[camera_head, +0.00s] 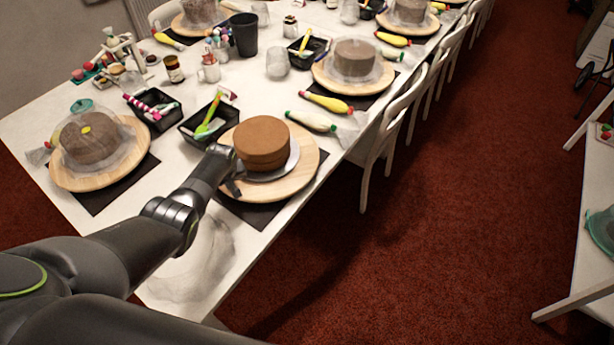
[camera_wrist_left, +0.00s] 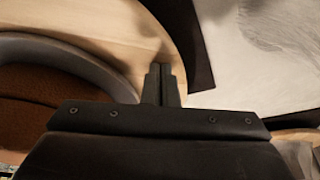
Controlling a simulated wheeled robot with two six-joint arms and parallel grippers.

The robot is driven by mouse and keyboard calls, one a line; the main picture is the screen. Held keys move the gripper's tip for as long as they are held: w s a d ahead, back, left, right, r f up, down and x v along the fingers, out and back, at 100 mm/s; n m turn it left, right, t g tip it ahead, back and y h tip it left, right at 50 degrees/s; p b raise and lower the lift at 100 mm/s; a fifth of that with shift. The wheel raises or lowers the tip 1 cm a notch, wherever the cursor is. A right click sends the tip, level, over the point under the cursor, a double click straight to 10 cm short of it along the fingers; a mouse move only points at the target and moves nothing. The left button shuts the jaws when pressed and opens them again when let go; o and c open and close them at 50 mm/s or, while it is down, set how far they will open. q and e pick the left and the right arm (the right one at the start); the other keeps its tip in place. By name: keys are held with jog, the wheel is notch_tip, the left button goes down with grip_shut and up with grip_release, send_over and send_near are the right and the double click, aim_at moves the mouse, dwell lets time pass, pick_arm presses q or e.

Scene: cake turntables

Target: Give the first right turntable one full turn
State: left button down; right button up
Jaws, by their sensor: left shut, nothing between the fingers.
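The first right turntable (camera_head: 304,165) is a round wooden disc nearest me on the right side of the table. It bears a plain brown cake (camera_head: 262,142) on a grey board (camera_head: 290,160). My left gripper (camera_head: 234,187) is shut and empty at the disc's near left edge. In the left wrist view the shut fingertips (camera_wrist_left: 161,72) lie over the rim of the wooden disc (camera_wrist_left: 100,25), just outside the grey board (camera_wrist_left: 75,50). I cannot tell whether they touch the wood. My right gripper is out of view.
A dark mat (camera_head: 250,212) lies under the turntable. Black trays (camera_head: 190,128) with tools stand behind it. Another turntable (camera_head: 70,180) with a wrapped cake is at left. A piping bag (camera_head: 310,121) lies behind right, and a white chair (camera_head: 380,150) stands beside the table.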

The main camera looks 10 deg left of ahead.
aim_at(267, 193)
pick_arm(q)
jog(key=d, duration=0.2)
jog(key=d+p, duration=0.1)
jog(key=d, duration=0.1)
jog(key=s+d+p, duration=0.1)
jog(key=d, duration=0.1)
jog(key=shift+d, duration=0.15)
jog(key=shift+w+d+b, duration=0.1)
jog(key=shift+w+d, duration=0.1)
jog(key=shift+d, duration=0.85)
jog(key=shift+w+d+b, duration=0.1)
jog(key=shift+w+d, duration=0.1)
jog(key=shift+d, duration=0.8)
jog(key=shift+w+d+b, duration=0.1)
jog(key=shift+w+d, duration=0.1)
jog(key=shift+d, duration=0.85)
